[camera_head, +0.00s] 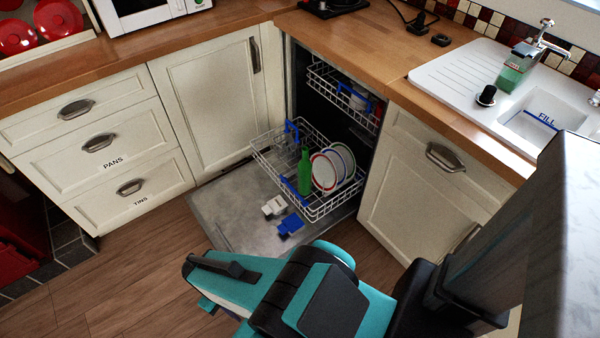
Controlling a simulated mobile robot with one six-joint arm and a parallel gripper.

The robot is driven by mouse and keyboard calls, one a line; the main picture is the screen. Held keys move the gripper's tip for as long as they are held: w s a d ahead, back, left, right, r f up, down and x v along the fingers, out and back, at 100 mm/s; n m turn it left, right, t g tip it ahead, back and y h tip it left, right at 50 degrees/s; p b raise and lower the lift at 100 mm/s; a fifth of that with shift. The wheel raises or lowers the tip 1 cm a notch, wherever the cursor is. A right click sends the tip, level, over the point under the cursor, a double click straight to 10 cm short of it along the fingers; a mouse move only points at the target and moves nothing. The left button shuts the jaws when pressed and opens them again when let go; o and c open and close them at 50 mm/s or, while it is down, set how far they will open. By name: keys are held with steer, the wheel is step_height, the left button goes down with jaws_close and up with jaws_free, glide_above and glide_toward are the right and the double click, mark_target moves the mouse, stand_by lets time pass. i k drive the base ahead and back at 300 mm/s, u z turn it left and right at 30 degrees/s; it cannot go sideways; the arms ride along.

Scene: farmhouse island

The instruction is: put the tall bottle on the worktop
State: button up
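The tall green bottle (305,171) stands upright in the pulled-out lower rack (325,210) of the open dishwasher, left of several plates. The wooden worktop (370,50) runs along the back and right, above the cupboards. My teal and black arm is in the lower middle, in front of the dishwasher door and apart from the bottle. I cannot make out my gripper's fingertips, so its opening is not shown.
The dishwasher door (225,205) lies folded down, with a white piece (273,206) and a blue piece (290,225) on it. Plates (326,172) stand in the rack. A sink (545,125), a microwave (140,14) and a green container (514,73) occupy parts of the worktop.

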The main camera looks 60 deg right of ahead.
mark_target(305, 166)
steer(key=u, duration=0.75)
steer(key=k, duration=0.15)
steer(key=z, duration=2.55)
steer(key=k, duration=0.9)
steer(key=u, duration=0.2)
steer(key=i, duration=0.65)
